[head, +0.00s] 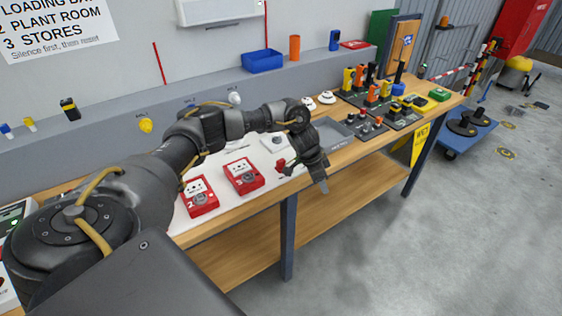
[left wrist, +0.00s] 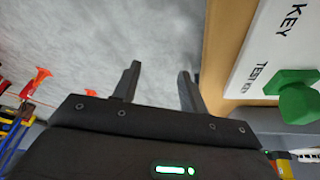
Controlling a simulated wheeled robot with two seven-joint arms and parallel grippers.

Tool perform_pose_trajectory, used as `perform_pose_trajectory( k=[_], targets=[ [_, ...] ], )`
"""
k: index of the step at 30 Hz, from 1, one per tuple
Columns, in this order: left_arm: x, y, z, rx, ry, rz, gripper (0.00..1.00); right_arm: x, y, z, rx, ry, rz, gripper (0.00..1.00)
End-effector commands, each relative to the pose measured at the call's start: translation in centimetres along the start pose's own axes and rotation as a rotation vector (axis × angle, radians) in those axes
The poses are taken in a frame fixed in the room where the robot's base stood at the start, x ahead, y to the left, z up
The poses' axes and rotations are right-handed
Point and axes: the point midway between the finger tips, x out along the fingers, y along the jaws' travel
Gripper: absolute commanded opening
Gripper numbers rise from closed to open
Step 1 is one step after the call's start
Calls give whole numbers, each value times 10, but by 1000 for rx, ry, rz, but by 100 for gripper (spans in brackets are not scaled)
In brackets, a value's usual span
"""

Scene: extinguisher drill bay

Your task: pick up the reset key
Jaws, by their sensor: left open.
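My left gripper (head: 320,183) is open and empty, just off the front edge of the bench, pointing down. In the left wrist view its two fingers (left wrist: 157,78) stand apart over bare grey floor. At the right of that view is a white panel (left wrist: 262,55) lettered "KEY" and "TEST", with a green faceted knob-like piece (left wrist: 298,97) by the lettering, clear of the fingers. I cannot tell whether this piece is the reset key. In the head view a small red piece (head: 281,164) shows beside the gripper, partly hidden by it. My right gripper is not in view.
Two red call-point boxes (head: 243,175) (head: 200,198) lie on the white bench mat left of the gripper. Switches and levers on dark plates (head: 370,127) crowd the bench to the right. A wooden lower shelf (head: 345,182) runs beneath; the floor (head: 440,230) in front is clear.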

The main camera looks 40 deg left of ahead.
Motion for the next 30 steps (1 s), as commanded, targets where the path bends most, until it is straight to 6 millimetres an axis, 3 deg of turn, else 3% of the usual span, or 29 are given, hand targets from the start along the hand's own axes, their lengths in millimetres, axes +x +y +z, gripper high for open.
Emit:
perform_pose_trajectory(
  k=[1, 6, 9, 12, 18, 30],
  targets=[
    [-32, -20, 7, -39, -40, -34, 43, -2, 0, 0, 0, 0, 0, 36],
    [-118, -62, 42, -227, -163, -112, 43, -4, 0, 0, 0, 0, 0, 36],
    [-152, -75, 59, -319, -206, -140, 43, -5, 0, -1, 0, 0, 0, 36],
    [-171, -80, 70, -377, -229, -155, 43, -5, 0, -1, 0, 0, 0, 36],
    [-176, -82, 75, -403, -240, -160, 43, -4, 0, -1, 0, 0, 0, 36],
    [-125, -87, 87, -401, -237, -159, 43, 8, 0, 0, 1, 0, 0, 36]
  ],
)
